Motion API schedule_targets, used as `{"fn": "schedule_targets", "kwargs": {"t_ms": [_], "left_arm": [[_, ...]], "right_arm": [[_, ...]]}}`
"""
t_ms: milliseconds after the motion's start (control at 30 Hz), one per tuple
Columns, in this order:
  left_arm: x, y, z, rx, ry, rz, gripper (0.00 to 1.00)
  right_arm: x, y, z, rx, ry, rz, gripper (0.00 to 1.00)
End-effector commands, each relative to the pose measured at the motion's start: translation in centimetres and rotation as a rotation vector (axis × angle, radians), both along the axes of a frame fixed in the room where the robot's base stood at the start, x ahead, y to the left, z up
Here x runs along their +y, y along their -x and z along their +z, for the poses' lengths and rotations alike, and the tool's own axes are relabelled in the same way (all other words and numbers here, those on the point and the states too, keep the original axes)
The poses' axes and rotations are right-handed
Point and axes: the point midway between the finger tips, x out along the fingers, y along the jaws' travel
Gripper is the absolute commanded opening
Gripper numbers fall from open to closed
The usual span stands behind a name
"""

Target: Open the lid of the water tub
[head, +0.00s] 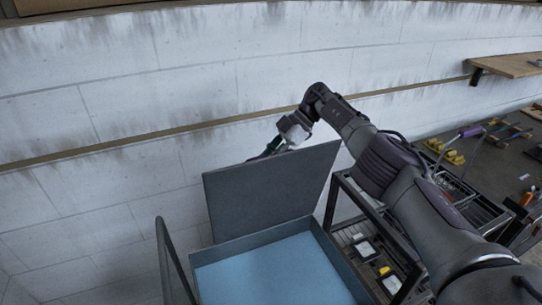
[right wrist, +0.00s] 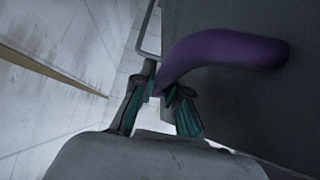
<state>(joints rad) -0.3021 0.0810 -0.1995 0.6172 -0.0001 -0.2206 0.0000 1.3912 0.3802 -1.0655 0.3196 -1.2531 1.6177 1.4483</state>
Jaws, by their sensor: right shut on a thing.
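The water tub (head: 252,241) is a grey box at the bottom centre of the head view, with flat blue water (head: 275,276) inside. Its flat grey lid (head: 268,196) stands raised at the tub's far side, steeply tilted, leaving the water exposed. My right gripper (head: 277,145) is at the lid's upper edge, its fingertips partly hidden behind it. In the right wrist view, a curved purple handle (right wrist: 222,50) is on the dark lid face. My right gripper's teal fingers (right wrist: 160,92) are shut on the handle's near end. My left gripper is not in view.
A pale block wall (head: 110,100) stands close behind the lid. A dark metal frame (head: 360,215) with small items stands right of the tub, under my right arm. A wooden shelf (head: 508,65) juts from the wall at the right, and tools lie on the floor.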

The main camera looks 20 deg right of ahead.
Motion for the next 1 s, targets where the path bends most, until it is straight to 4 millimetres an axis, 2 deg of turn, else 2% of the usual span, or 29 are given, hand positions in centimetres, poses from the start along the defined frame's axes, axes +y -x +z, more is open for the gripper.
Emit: {"fn": "schedule_targets", "kwargs": {"t_ms": [167, 200, 233, 567, 667, 1000], "left_arm": [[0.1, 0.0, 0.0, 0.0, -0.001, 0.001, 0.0], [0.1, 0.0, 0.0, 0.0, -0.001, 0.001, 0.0], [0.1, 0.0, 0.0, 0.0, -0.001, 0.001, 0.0], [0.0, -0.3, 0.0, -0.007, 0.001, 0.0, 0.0], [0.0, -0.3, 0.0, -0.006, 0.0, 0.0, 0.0], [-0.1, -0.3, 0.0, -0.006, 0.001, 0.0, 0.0]], "right_arm": [[-0.1, 0.1, -0.3, 0.003, 0.006, 0.001, 0.0], [-0.1, 0.1, -0.3, 0.003, 0.006, 0.002, 0.2], [-0.1, 0.1, -0.3, 0.003, 0.006, 0.002, 0.25], [0.0, 0.0, 0.1, 0.0, 0.002, 0.003, 0.25], [0.0, 0.0, 1.1, -0.003, 0.002, 0.004, 0.25], [0.0, 0.0, 7.4, -0.001, 0.003, 0.003, 0.25]]}}
